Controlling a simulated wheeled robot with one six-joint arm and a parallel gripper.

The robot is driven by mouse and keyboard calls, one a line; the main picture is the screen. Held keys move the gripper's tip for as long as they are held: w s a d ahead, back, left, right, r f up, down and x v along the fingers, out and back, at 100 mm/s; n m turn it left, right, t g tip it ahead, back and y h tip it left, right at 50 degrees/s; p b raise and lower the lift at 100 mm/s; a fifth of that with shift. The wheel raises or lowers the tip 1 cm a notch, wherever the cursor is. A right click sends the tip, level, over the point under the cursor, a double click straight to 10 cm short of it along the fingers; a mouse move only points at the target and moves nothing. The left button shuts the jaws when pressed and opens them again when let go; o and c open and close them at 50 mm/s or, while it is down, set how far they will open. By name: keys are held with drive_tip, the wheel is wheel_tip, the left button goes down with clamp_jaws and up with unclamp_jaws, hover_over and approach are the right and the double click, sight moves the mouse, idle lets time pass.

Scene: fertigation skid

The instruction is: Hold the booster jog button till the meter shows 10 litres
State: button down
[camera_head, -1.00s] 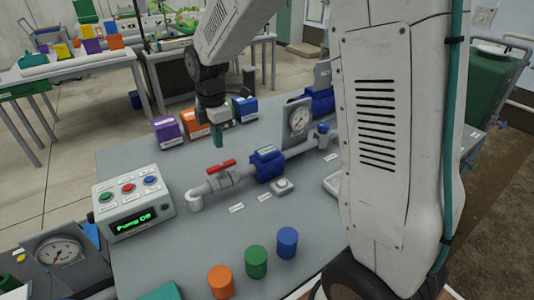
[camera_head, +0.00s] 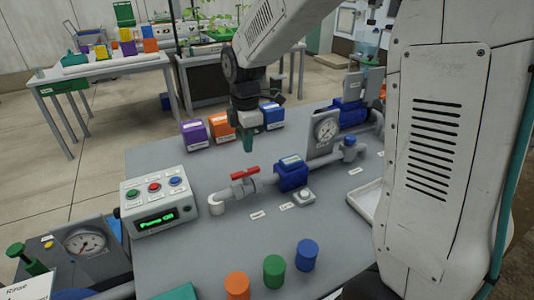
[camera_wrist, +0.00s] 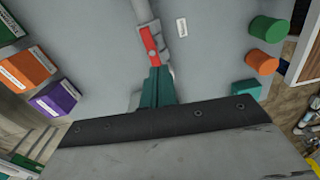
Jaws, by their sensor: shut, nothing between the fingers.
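A blue meter (camera_head: 292,175) sits on the grey pipe; its reading is too small to make out. Beside it on the bench is a small grey box with a pale round button (camera_head: 305,195), probably the jog button; its label is unreadable. My gripper (camera_head: 248,148), with teal fingers, is shut and empty. It hangs above the bench behind the red-handled valve, left of the meter and apart from the button. In the wrist view the fingers (camera_wrist: 157,72) point toward the red valve handle (camera_wrist: 149,45); the button and meter are not clearly visible there.
A control box (camera_head: 160,200) with green, red and blue buttons shows "Pump Off". Purple (camera_head: 194,133), orange and blue boxes stand at the back edge. Orange, green (camera_head: 274,271) and blue cylinders stand in front.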

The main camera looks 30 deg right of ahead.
drive_tip(key=s+d+r+m, duration=0.1)
drive_tip(key=s+r+m, duration=0.2)
drive_tip(key=s, duration=0.6)
drive_tip(key=s+r+m, duration=0.2)
drive_tip(key=s+m, duration=0.6)
drive_tip(key=s, duration=0.2)
drive_tip(key=s+d+r+m+t, duration=0.1)
drive_tip(key=s+r+m, duration=0.2)
drive_tip(key=s+m, duration=0.3)
drive_tip(key=s, duration=0.3)
drive_tip(key=shift+s+d+r, duration=0.25)
drive_tip(key=shift+d+r, duration=0.1)
